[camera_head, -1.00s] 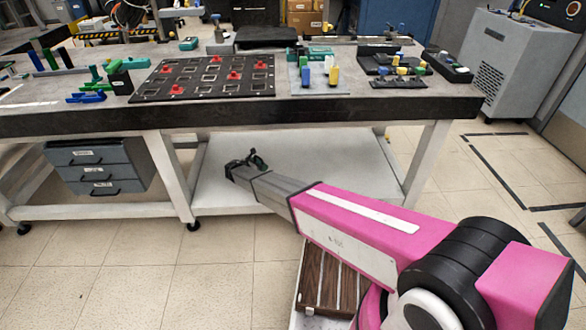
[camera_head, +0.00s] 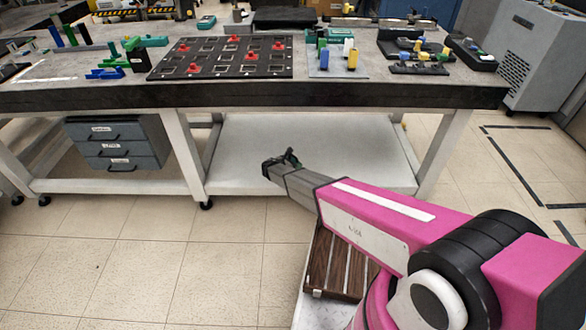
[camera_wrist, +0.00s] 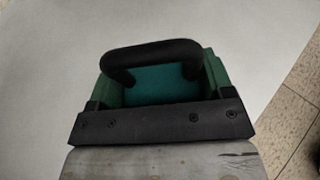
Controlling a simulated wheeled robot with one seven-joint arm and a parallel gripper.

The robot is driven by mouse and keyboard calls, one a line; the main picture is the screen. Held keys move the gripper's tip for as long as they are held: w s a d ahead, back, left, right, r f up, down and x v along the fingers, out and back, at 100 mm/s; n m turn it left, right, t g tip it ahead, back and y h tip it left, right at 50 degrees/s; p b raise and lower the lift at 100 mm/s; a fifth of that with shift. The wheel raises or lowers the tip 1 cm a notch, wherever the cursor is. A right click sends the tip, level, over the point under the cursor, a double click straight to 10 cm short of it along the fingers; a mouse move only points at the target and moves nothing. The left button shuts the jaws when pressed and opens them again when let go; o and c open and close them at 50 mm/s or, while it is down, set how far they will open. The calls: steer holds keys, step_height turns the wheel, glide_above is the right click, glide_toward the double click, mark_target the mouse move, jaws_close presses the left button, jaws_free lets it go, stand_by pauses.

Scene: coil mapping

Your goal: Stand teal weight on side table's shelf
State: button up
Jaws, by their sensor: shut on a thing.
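The teal weight (camera_wrist: 160,84) with a dark curved handle (camera_wrist: 150,56) fills the middle of the wrist view, between the two dark green finger pads of my gripper (camera_wrist: 158,88). My gripper is shut on it. In the head view my gripper (camera_head: 283,160) is small at the end of my pink arm, over the white lower shelf (camera_head: 310,140) under the table (camera_head: 400,93). The weight is barely visible there. I cannot tell whether its base touches the shelf.
The tabletop above carries a black board with red pieces (camera_head: 222,57), coloured blocks and teal parts. A white table leg (camera_head: 184,155) stands left of my arm and another (camera_head: 443,150) right. A grey drawer unit (camera_head: 113,145) hangs at left. The shelf around my gripper is bare.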

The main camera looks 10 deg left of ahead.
steer(key=shift+f, duration=1.65)
steer(key=shift+f, duration=0.15)
steer(key=o, duration=1.6)
steer(key=shift+f, duration=0.1)
steer(key=shift+s+a+r, duration=0.15)
steer(key=shift+s+r, duration=0.1)
steer(key=shift+r, duration=0.05)
steer(key=v, duration=1.1)
steer(key=shift+s+a, duration=0.1)
steer(key=shift+s, duration=0.05)
